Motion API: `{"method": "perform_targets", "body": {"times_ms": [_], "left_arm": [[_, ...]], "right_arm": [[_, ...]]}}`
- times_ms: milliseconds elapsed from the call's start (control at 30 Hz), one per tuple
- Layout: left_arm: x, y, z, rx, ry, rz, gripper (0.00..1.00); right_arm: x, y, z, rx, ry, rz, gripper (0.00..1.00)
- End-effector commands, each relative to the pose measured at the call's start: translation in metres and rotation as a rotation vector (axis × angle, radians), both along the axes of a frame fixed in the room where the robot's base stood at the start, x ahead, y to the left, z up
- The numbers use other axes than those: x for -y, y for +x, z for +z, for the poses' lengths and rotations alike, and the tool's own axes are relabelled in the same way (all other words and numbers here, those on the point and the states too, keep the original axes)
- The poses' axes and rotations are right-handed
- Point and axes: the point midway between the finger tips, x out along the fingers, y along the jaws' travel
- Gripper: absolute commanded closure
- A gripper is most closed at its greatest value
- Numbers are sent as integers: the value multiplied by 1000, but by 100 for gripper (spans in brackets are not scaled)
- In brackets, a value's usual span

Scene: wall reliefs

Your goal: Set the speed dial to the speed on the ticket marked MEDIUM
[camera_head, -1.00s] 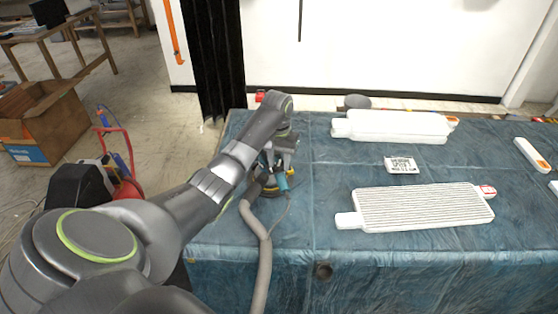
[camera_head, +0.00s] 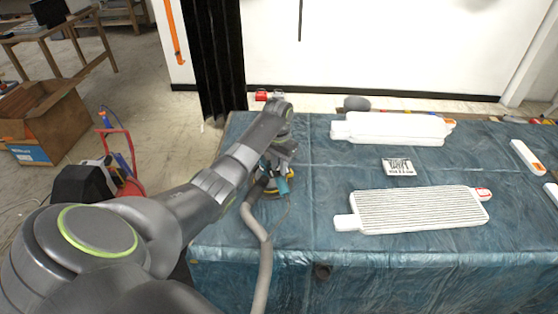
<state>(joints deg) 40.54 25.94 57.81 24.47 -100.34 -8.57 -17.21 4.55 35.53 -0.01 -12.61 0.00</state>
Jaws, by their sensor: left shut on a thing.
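A sander-like tool (camera_head: 270,190) with a yellow base rim, a blue-green part and a grey hose stands at the left end of the covered table. My left gripper (camera_head: 277,172) is at the top of this tool and shut on it; the arm partly hides the contact. I cannot make out a speed dial on the tool. A small white card with black print (camera_head: 398,167) lies between the two white panels; its text is too small to read surely. My right gripper is not in view.
The table is covered in blue plastic sheeting (camera_head: 320,210). A ribbed white panel (camera_head: 420,209) lies in front, and a smooth white panel (camera_head: 390,128) behind. A white piece with an orange patch (camera_head: 528,157) lies at the right. The grey hose (camera_head: 264,260) hangs over the front edge.

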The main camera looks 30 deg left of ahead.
Motion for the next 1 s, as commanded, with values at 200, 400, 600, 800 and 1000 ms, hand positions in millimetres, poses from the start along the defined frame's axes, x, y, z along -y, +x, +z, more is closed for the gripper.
{"method": "perform_targets", "body": {"times_ms": [200, 400, 600, 800, 1000], "left_arm": [[0, 0, 2, 0, 0, -118, 100], [0, 1, 1, 2, 1, -179, 100], [0, 1, 0, 2, 1, -199, 100], [0, 1, 0, 2, 1, -199, 100], [0, 1, 0, 2, 0, -198, 64]], "right_arm": [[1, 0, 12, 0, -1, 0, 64], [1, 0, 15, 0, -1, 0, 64], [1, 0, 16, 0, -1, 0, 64], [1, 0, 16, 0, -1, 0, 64], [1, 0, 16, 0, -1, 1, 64]]}}
